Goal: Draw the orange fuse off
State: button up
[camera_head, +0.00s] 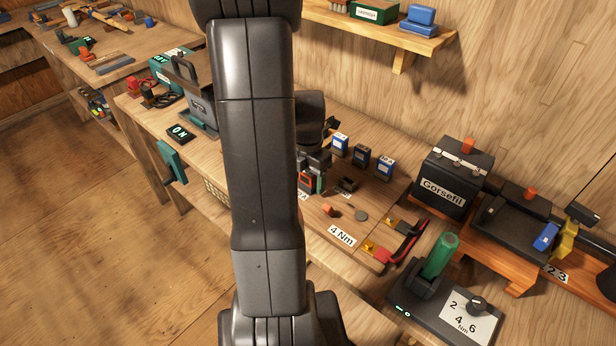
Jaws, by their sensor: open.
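My gripper (314,168) is open and points down over the middle bench, partly hidden behind my dark arm. Just below it stands a small red-orange and dark item (306,184), close to the fingers; I cannot tell whether they touch it. A small orange piece (329,211) lies on the bench to the lower right of the gripper. Another orange piece (467,146) stands on the black box marked "Gorsefil", and one more (530,194) on the dark case to its right. I cannot tell which of these is the orange fuse.
A grey disc (361,215) and a "4 Nm" label (342,235) lie on the bench. A green-handled tool (440,255) stands at the lower right.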

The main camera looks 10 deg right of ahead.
jog(key=c, duration=1)
jog(key=shift+r+p, duration=1.7)
jog(key=shift+r, duration=0.5)
jog(key=shift+c, duration=0.2)
